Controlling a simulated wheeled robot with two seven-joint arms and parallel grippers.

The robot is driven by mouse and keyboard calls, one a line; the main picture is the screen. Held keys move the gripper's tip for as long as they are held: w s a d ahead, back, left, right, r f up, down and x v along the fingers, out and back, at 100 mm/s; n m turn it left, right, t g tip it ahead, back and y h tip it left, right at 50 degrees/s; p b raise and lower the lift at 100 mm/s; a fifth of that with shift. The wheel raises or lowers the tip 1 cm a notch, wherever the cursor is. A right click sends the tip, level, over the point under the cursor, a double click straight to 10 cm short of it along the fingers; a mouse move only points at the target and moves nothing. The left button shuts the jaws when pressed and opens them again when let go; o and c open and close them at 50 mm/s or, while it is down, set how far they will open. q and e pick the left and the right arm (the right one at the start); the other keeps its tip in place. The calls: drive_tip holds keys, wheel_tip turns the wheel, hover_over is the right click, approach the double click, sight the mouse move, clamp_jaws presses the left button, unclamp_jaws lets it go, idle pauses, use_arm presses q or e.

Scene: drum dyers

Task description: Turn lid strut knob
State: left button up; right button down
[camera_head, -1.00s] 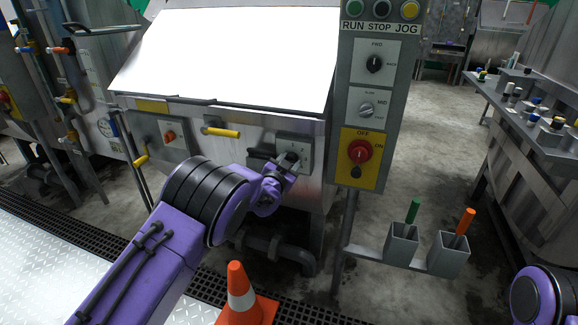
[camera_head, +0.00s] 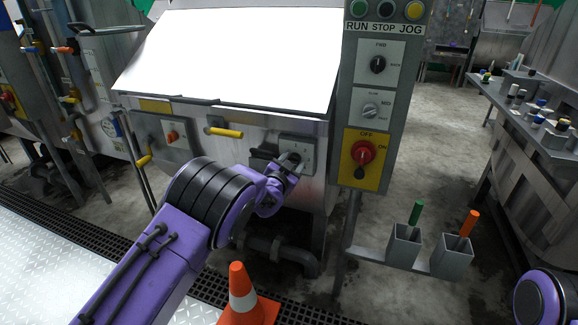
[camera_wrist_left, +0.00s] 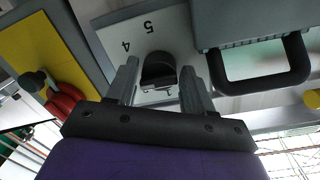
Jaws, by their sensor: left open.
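The strut knob (camera_wrist_left: 158,72) is a dark knob on a pale plate with printed numbers, 4 and 5 among them, in the left wrist view. In the head view the plate (camera_head: 306,145) sits on the machine front below the big white lid (camera_head: 232,55); the knob there is mostly hidden by my gripper. My left gripper (camera_wrist_left: 160,80) is open, with one finger on each side of the knob; I cannot tell whether they touch it. It also shows in the head view (camera_head: 294,163) at the plate. My right gripper is out of view.
A control panel with a red switch (camera_head: 363,152) stands just right of the plate. A black handle (camera_wrist_left: 262,68) lies beside the knob. A yellow-handled lever (camera_head: 225,132) is to the left. An orange cone (camera_head: 241,290) stands below my arm. Holders with green and orange sticks are lower right.

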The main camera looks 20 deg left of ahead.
use_arm(q)
drive_tip(key=s, duration=1)
drive_tip(key=shift+s+a+r+b, duration=0.2)
drive_tip(key=shift+a+b, duration=0.2)
drive_tip(key=shift+b, duration=0.05)
drive_tip(key=s+a+f+n+g+y+p, duration=0.15)
drive_tip(key=s+a+f+n+g, duration=0.3)
drive_tip(key=s+f, duration=0.65)
drive_tip(key=s+a+f+n+g+y, duration=0.3)
drive_tip(key=s+f+n, duration=0.3)
drive_tip(key=s+f, duration=0.5)
drive_tip(key=s+f+n+g, duration=0.1)
drive_tip(key=s+f+g, duration=0.2)
drive_tip(key=s, duration=0.8)
drive_tip(key=s+f+n+g+p, duration=0.1)
drive_tip(key=s+f+g, duration=0.3)
drive_tip(key=s, duration=0.8)
drive_tip(key=shift+s+f, duration=0.25)
drive_tip(key=shift+f, duration=0.5)
drive_tip(key=shift+d, duration=0.15)
drive_tip(key=shift+c, duration=0.4)
